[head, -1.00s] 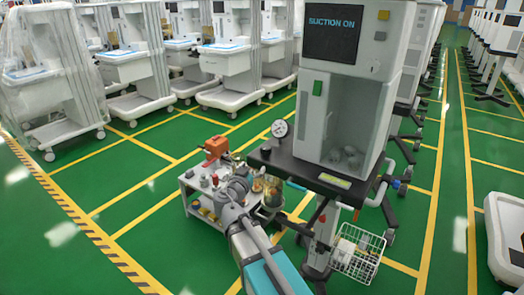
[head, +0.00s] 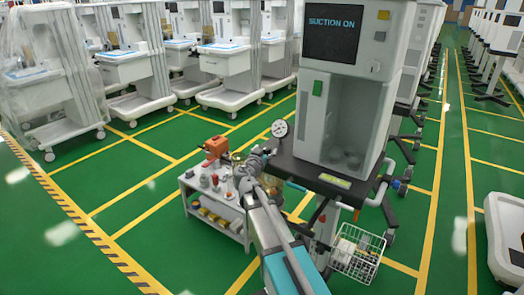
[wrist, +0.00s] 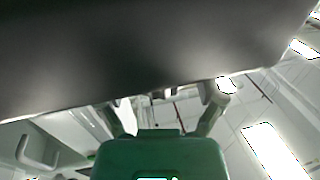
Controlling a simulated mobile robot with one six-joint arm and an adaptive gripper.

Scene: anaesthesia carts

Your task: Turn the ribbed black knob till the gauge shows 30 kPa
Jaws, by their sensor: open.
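The round white gauge (head: 279,128) stands at the left edge of the black shelf of the suction cart; its needle and numbers are too small to read. The ribbed black knob cannot be made out; my arm covers part of the area below the gauge. In the head view my gripper (head: 257,158) is just below and left of the gauge, by the shelf's left edge, its fingertips unclear. In the wrist view my gripper (wrist: 167,106) shows two spread fingers above its green body, with nothing seen between them. A large dark surface (wrist: 150,50) fills the top of that view, very close.
The cart (head: 345,110) has a screen reading "SUCTION ON". Its black shelf (head: 300,172) has a yellow label. A small white table (head: 222,222) with an orange item (head: 215,147) stands left of my arm. A wire basket (head: 356,252) hangs right. Open green floor lies left.

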